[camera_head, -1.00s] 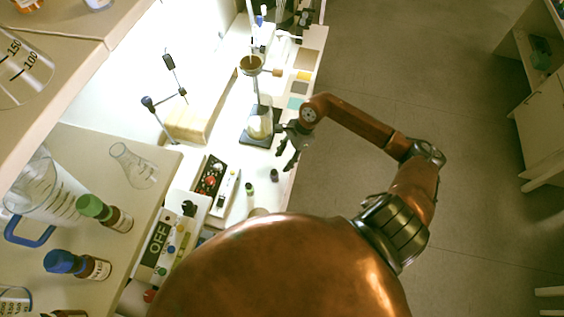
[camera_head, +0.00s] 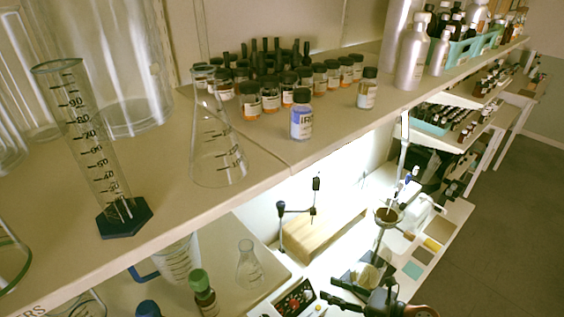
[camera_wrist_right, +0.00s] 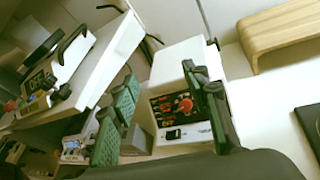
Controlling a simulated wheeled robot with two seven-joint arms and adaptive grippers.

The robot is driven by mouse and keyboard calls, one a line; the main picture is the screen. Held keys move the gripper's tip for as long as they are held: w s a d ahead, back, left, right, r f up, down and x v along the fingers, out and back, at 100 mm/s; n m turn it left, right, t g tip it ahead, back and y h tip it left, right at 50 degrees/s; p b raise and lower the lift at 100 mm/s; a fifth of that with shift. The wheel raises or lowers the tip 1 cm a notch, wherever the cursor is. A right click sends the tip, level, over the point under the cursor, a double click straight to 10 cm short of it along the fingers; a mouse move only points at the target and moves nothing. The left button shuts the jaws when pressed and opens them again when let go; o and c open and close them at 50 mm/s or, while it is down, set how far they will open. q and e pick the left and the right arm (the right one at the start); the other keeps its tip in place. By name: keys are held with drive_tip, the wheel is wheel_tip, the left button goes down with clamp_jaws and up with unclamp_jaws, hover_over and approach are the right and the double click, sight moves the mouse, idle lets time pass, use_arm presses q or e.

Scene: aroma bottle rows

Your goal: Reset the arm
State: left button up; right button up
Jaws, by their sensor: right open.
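My right gripper (camera_head: 345,303) shows at the bottom edge of the head view, dark and partly cut off, with a bit of my copper arm beside it. My left gripper is in neither view.
An upper shelf (camera_head: 270,165) crosses the head view, holding a graduated cylinder (camera_head: 95,150), a conical flask (camera_head: 215,140) and several small bottles. Open floor (camera_head: 500,245) is at right.

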drive_tip(key=w+d+r+m+t+h, duration=0.1)
drive_tip(key=w+d+r+m+t, duration=0.25)
drive_tip(key=r+m+t, duration=0.45)
drive_tip(key=d+m+t+h, duration=0.3)
drive_tip(key=d+m+h, duration=0.5)
drive_tip(key=m, duration=0.4)
drive_tip(key=s+d+f+m+g+h, duration=0.3)
drive_tip(key=s+d+f+m+h, duration=0.1)
drive_tip(key=d+f+m, duration=0.35)
drive_tip(key=s+d+f+m+g+h, duration=0.4)
drive_tip(key=d+f+m, duration=0.3)
drive_tip(key=m, duration=0.2)
drive_tip(key=s+a+f+m+g+y, duration=0.2)
drive_tip(key=s+a+f+m+g, duration=0.2)
drive_tip(key=s+f, duration=0.45)
drive_tip(key=s+a+f+m+g+y, duration=0.25)
drive_tip(key=s+f+m+g, duration=0.2)
drive_tip(key=s, duration=0.75)
wheel_tip(320, 180, down, 29)
drive_tip(key=s+a+n+g, duration=0.1)
drive_tip(key=a+n, duration=0.1)
drive_tip(key=s+f+g, duration=0.1)
drive_tip(key=s+f, duration=1.7)
drive_tip(key=s, duration=0.1)
drive_tip(key=shift+f, duration=0.35)
